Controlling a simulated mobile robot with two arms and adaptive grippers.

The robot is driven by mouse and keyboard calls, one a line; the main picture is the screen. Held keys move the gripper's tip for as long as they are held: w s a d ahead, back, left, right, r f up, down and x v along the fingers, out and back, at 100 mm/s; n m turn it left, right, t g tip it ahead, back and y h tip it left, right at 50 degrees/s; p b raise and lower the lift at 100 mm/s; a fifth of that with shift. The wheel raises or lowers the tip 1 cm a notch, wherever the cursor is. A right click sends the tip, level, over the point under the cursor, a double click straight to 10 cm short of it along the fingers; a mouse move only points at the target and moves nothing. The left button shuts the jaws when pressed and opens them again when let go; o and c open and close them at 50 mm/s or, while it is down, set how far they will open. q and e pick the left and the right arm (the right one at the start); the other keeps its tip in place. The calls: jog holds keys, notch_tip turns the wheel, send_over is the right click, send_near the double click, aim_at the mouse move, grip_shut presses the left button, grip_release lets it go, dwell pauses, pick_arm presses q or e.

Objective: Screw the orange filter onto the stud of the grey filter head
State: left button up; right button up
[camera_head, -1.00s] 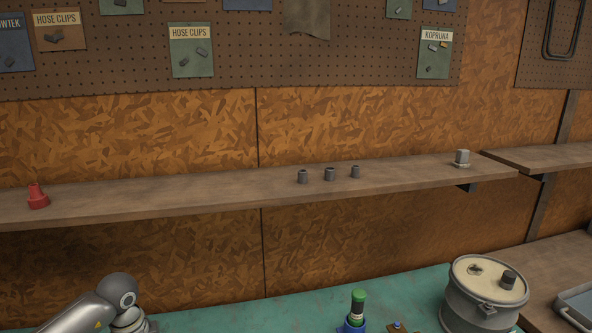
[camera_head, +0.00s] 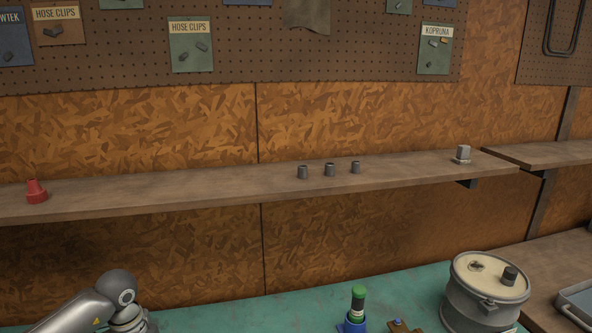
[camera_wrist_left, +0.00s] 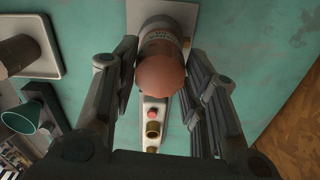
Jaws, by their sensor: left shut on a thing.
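The orange filter (camera_wrist_left: 161,74) is in the left wrist view, a reddish-orange rounded cylinder seen end-on with printing on its side. My left gripper (camera_wrist_left: 159,52) is shut on it, one finger on each side. Behind the filter is a pale grey plate (camera_wrist_left: 184,14) with a narrow grey part below it, carrying a red button and a brass fitting; I take this to be the filter head. Its stud is hidden, so I cannot tell whether the filter touches it. In the head view only part of my left arm shows at the lower left; my right gripper is not in view.
In the wrist view, a pale tray (camera_wrist_left: 58,66) with a brown cylinder and a green funnel (camera_wrist_left: 28,117) are left. In the head view, a grey drum (camera_head: 478,308) and green-capped bottle (camera_head: 358,306) stand on the green bench (camera_head: 250,316). Small caps sit on the shelf (camera_head: 200,192).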

pick_arm(q)
jog(key=shift+m, duration=0.6)
jog(key=shift+f+m+b, duration=0.1)
jog(key=shift+m+b, duration=0.35)
jog(key=shift+m, duration=0.65)
jog(key=m, duration=0.3)
jog(key=shift+b, duration=0.3)
jog(key=m+b, duration=0.1)
jog(key=m, duration=0.1)
jog(key=shift+m, duration=0.4)
jog(key=shift+m+b, duration=0.3)
jog(key=shift+m, duration=0.8)
